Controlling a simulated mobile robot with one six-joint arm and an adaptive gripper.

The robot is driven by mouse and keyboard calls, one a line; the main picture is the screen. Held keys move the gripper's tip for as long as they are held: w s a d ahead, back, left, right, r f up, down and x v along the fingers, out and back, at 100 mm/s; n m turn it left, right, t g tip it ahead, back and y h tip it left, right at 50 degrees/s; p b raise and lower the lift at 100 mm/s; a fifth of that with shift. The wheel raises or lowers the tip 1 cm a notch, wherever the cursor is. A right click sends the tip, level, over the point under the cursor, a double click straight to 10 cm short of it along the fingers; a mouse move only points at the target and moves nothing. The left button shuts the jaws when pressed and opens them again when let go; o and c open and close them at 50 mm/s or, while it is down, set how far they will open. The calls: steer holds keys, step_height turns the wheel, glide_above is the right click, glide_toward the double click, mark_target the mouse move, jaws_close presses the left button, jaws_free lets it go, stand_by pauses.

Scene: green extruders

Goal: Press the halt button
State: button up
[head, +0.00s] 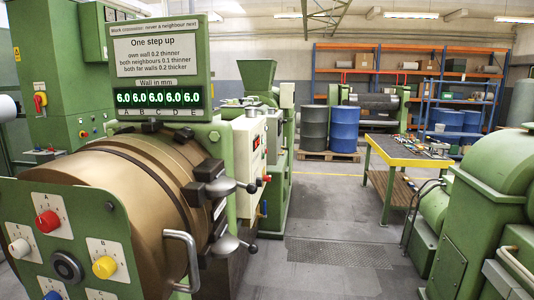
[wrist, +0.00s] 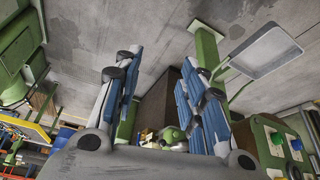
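I can read no halt label on any control. My gripper (wrist: 156,78) is open and empty in the wrist view, its blue-padded fingers apart. I do not make it out in the head view.
A sign (head: 155,60) above the bronze drum (head: 125,185) shows 6.0 for walls A to E. Dark levers (head: 225,187) and a metal handle (head: 184,250) stick out into the aisle. Clear floor (head: 330,210) lies between the drum and the green machine (head: 480,210) at right.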

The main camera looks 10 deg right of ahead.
jaws_close()
stand_by(1.4)
